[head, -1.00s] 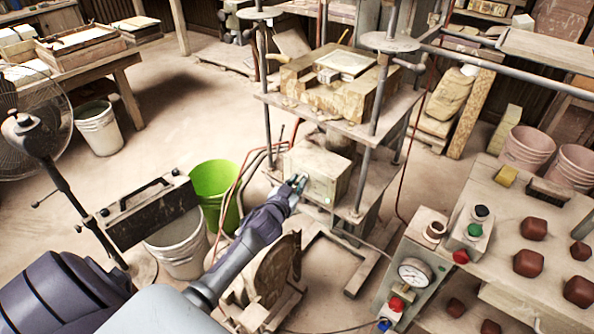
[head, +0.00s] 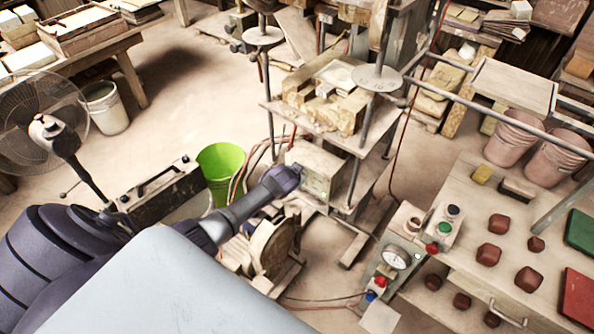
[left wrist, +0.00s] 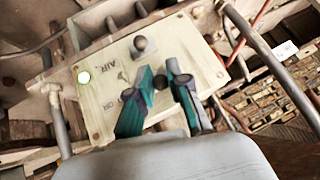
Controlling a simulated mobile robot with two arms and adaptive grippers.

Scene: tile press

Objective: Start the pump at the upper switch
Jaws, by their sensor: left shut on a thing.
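The pump's control box (head: 318,170) stands on the lower shelf of the press. My left gripper (head: 290,178) is at its panel in the head view, with the fingertips hidden behind the wrist. In the left wrist view the pale panel (left wrist: 105,92) bears a dark round knob (left wrist: 140,45) near the word AIR, and a small lit lamp (left wrist: 84,77) with a green rim. My left gripper's teal fingers (left wrist: 160,92) are shut on a switch (left wrist: 160,82) of the panel, mostly hidden between them. I cannot tell its lever position. My right gripper is not in view.
The press posts and shelf (head: 362,150) are close around the box. A green bucket (head: 220,165) stands to the left, and a fan (head: 45,115) beyond it. A bench with a gauge (head: 396,256), buttons and red-brown lumps (head: 488,254) is at right.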

